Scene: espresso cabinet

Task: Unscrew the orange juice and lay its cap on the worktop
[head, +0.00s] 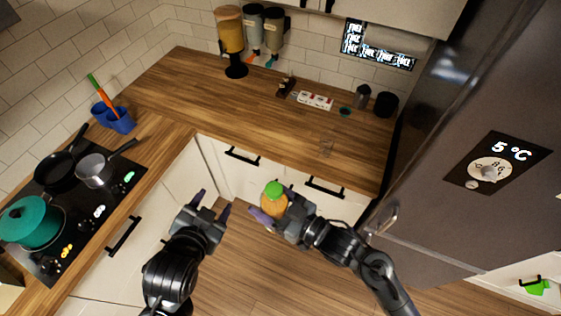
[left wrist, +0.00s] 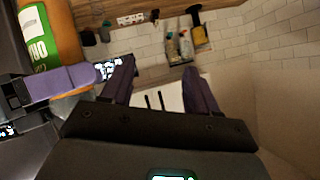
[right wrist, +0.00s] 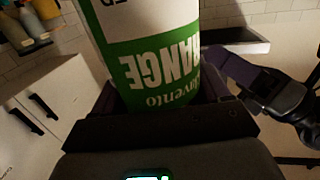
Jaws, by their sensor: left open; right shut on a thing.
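The orange juice bottle (head: 271,209) is held in the air in front of the counter, its green cap (head: 274,188) on top. My right gripper (head: 276,211) is shut around the bottle's body. The bottle's green and white label (right wrist: 155,50) fills the middle of the right wrist view. My left gripper (head: 213,203) is open and empty, to the left of the bottle and apart from it. In the left wrist view the bottle (left wrist: 65,40) stands at the upper left, outside my open fingers (left wrist: 160,85). The cap shows in neither wrist view.
The wooden worktop (head: 240,115) behind has a wide clear stretch. A red and white box (head: 315,101) and dark containers are further back. The hob with pans (head: 60,170) is left, the fridge (head: 450,150) right.

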